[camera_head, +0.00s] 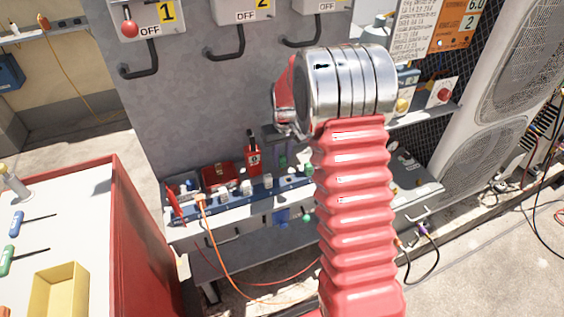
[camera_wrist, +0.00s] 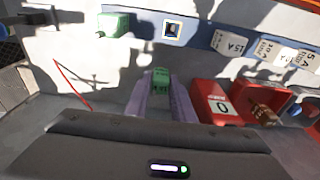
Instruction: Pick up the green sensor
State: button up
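A small green block, likely the green sensor (camera_wrist: 160,72), shows between the tips of my gripper (camera_wrist: 161,85) in the wrist view. The two purple fingers stand apart, one on each side of it. I cannot tell whether they touch it. In the head view my red bellows arm and silver wrist cover much of the scene. A bit of purple and green shows left of the arm, too small to tell apart.
A red case (camera_wrist: 212,98) marked 0 is close to the right of the fingers. A blue strip (camera_wrist: 200,36) with labels runs behind. In the head view a grey panel with switches (camera_head: 129,28) stands behind, and a red-sided cart (camera_head: 135,245) is at left.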

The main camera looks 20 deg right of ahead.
aim_at(282, 156)
grip_shut()
notch_tip(282, 156, up, 10)
jog(key=shift+r, duration=0.1)
dwell(0.7)
jog(key=shift+c, duration=0.6)
grip_release()
grip_shut()
